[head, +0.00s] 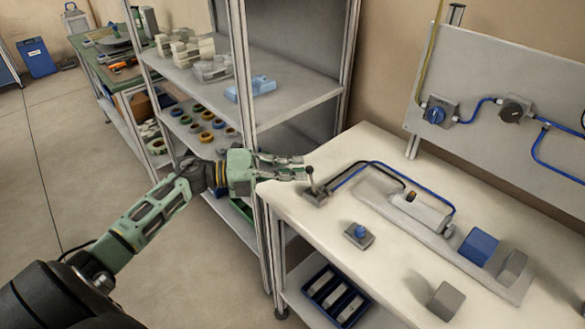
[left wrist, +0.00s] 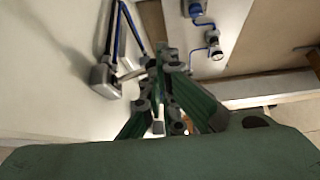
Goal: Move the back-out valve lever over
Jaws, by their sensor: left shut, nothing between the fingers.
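In the left wrist view the valve block (left wrist: 104,80) is left of the fingertips (left wrist: 166,62), with a pale rod-like part between. My right gripper is not in view.
A cylinder on a grey plate (head: 512,292) lies along the bench (head: 385,275). A blue-button block (head: 358,236) stands in front. A panel (head: 500,75) with a blue knob valve (head: 436,111) and a gauge-like part rises behind. A shelf rack (head: 295,95) stands left, close to my arm.

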